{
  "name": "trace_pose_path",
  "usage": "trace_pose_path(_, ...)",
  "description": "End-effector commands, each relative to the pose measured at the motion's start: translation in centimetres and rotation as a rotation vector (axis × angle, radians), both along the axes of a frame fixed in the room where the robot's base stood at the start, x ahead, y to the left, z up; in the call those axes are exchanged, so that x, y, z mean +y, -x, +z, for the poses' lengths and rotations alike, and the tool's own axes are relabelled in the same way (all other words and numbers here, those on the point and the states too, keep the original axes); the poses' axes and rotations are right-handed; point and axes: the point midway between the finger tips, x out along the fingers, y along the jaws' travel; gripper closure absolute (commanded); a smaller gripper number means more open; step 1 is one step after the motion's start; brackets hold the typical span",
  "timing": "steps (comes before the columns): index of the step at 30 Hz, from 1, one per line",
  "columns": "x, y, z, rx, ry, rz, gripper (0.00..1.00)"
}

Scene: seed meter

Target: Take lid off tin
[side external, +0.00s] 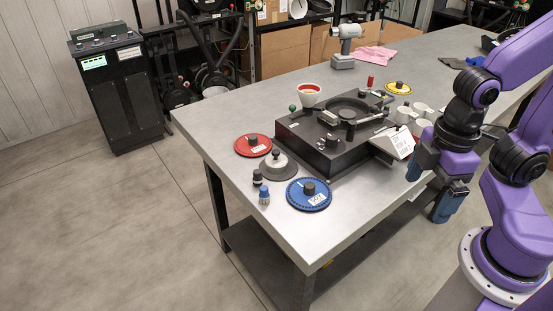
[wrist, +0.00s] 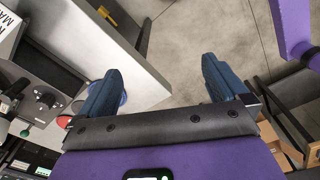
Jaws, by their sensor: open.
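I cannot make out a clearly marked tin with a lid in either view. Several small pale cups (side external: 403,114) stand behind the white labelled box, partly hidden. My gripper (side external: 425,198) is open and empty, beside the table's right edge in the side view. In the wrist view its blue fingers (wrist: 160,70) are wide apart with only floor and table edge between and beyond them.
The black seed meter (side external: 302,150) fills the table's middle. Red (side external: 246,147), blue (side external: 322,197) and yellow (side external: 398,88) discs lie around it. The table's front corner is clear.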

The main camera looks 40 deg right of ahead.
Motion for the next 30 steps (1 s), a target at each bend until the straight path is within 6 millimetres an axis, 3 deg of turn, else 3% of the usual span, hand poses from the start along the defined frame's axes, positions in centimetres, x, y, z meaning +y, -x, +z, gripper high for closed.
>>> trace_pose_path(5,2.4,-3.5,1.1,0.005,0.001,-0.226,0.0)
trace_pose_path(16,7.6,-15.7,3.7,0.02,0.002,-0.972,0.0)
trace_pose_path(23,8.8,-23.7,4.4,0.027,0.002,-1.437,0.0)
trace_pose_path(30,8.2,-31.5,4.4,0.033,0.0,-1.922,0.0)
